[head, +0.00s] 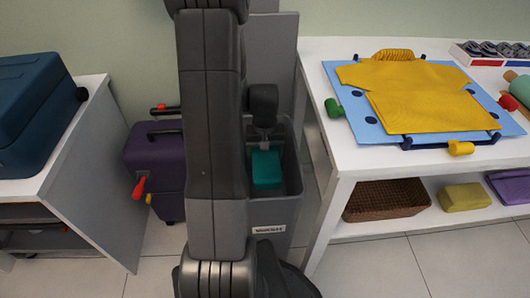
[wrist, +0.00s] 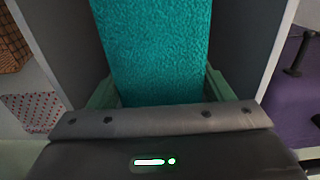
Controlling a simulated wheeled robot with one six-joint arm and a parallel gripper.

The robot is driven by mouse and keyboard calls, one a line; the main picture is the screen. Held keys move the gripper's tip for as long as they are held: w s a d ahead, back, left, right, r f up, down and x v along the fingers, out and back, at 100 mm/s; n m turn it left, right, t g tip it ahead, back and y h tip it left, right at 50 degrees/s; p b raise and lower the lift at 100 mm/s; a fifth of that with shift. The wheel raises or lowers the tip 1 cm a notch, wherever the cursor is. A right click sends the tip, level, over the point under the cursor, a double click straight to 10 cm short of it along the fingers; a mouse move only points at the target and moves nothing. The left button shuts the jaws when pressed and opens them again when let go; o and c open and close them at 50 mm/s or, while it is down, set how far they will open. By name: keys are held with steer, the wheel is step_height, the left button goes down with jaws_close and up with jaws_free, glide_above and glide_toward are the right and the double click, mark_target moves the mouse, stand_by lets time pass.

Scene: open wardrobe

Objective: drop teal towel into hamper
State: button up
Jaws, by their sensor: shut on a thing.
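The teal towel (head: 267,170) hangs from my gripper (head: 265,146) in the head view, inside the upper opening of the grey hamper (head: 272,215). In the wrist view the towel (wrist: 162,50) fills the middle, between the green fingers of my gripper (wrist: 160,88). My gripper is shut on the towel. The hamper's walls (wrist: 258,45) show on both sides of the towel in the wrist view. My arm hides the hamper's left part in the head view. The hamper's bottom is hidden, and I cannot tell whether the towel touches it.
Right of the hamper stands a white table (head: 345,150) with a yellow shirt (head: 415,95) on a blue board. A brown basket (head: 385,200) is on its lower shelf. At left are a purple suitcase (head: 155,165) and a white shelf (head: 95,165) with a blue case (head: 40,110).

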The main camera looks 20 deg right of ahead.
steer(key=shift+f, duration=0.25)
steer(key=o, duration=0.8)
steer(key=shift+c, duration=0.3)
steer(key=shift+r, duration=0.1)
step_height(320, 180, up, 9)
steer(key=p, duration=0.7)
stand_by(0.4)
